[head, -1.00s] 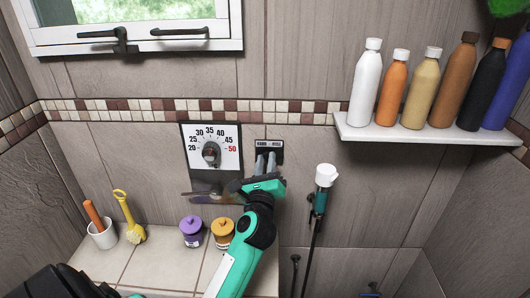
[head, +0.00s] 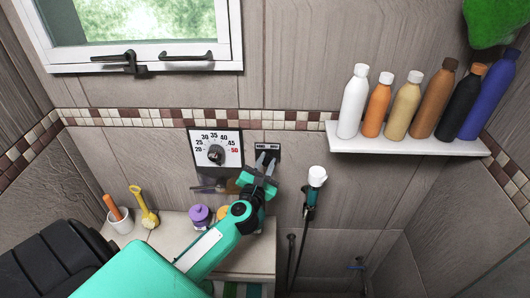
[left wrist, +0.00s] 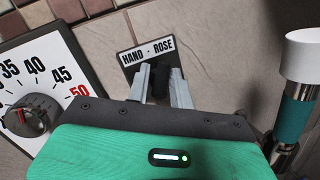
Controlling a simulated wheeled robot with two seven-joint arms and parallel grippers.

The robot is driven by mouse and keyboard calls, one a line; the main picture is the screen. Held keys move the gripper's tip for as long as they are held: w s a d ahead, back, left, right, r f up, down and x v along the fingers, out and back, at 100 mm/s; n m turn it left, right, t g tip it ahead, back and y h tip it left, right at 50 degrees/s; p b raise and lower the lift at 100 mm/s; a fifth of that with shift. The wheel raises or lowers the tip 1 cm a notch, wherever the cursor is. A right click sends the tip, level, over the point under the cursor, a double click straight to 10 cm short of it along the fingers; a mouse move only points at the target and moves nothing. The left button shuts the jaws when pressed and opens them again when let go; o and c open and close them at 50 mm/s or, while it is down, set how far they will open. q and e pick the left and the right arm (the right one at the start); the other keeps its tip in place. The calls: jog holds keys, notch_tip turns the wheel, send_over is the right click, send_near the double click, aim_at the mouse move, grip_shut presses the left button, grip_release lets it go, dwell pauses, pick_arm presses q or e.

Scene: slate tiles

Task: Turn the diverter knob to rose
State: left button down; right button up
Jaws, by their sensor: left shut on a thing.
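The diverter's dark plate (left wrist: 130,57), lettered HAND on the left and ROSE on the right, is on the tiled wall. It also shows in the head view (head: 267,147). The dark diverter knob (left wrist: 165,76) sits below the lettering, between the grey fingers of my left gripper (left wrist: 161,82). My left gripper, also in the head view (head: 265,161), is shut on the knob and tilted relative to the plate. The fingers partly hide the knob, and I cannot read its pointer. My right gripper is not in view.
A temperature dial (head: 215,153) is just left of the plate. A white-topped hand shower (head: 317,178) hangs to its right. A shelf (head: 400,143) with several bottles is at upper right. A purple jar (head: 200,215) stands on the ledge below.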

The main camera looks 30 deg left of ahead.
pick_arm(q)
jog(key=shift+d+f+m+g+h, duration=0.15)
jog(key=shift+m+h, duration=0.1)
jog(key=shift+m, duration=0.4)
jog(key=shift+d+r+m+g+h, duration=0.15)
jog(key=shift+m+h, duration=0.1)
jog(key=shift+m, duration=0.4)
jog(key=shift+a+f, duration=0.1)
jog(key=shift+a, duration=0.05)
jog(key=shift+f, duration=0.1)
jog(key=c, duration=1.4)
grip_release()
jog(key=shift+s, duration=0.1)
